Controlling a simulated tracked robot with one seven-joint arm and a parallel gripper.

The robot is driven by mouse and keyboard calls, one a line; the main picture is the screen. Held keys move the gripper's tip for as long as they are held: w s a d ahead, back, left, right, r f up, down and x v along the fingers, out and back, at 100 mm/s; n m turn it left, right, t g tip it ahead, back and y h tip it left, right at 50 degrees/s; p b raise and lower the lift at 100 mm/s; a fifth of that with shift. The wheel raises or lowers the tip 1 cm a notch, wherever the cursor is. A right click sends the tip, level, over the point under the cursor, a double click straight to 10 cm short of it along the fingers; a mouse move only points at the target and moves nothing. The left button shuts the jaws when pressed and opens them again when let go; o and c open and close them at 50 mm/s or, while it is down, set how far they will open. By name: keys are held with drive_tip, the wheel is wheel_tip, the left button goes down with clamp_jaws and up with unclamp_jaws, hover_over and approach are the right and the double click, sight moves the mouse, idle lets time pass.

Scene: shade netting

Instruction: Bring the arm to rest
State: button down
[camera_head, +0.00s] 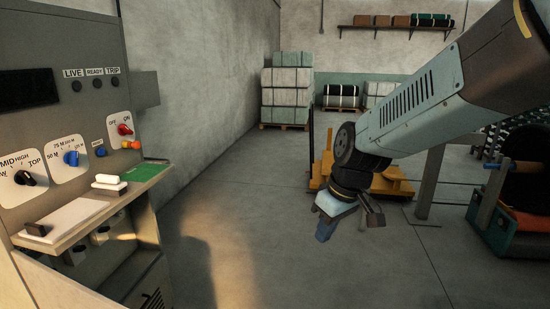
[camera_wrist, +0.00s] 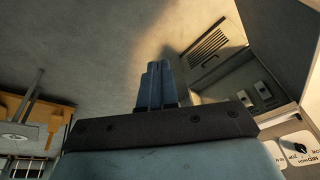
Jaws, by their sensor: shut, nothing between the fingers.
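My arm reaches in from the upper right in the head view, its pale grey-green link sloping down to the left. My gripper (camera_head: 328,229) hangs at its end, pointing down over bare floor. It is apart from the control panel and touches nothing that I can see. In the wrist view my gripper (camera_wrist: 156,68) shows its two blue-grey fingers side by side, shut with nothing between them.
A control cabinet (camera_head: 60,110) with knobs and a shelf (camera_head: 75,222) stands at left. An orange-yellow wheeled frame (camera_head: 393,183) stands behind my gripper. A machine with rollers (camera_head: 497,215) is at right. Stacked bales (camera_head: 287,95) stand at the back. The middle floor is clear.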

drive_tip(key=s+d+r+m+t+h, duration=0.2)
drive_tip(key=s+d+r+m, duration=0.5)
drive_tip(key=d, duration=0.5)
wheel_tip(320, 180, up, 3)
drive_tip(key=shift+s+d+f+m+t+h, duration=0.1)
drive_tip(key=shift+s+d+m+t+h, duration=0.25)
drive_tip(key=shift+s+t, duration=0.5)
drive_tip(key=c, duration=1.8)
unclamp_jaws()
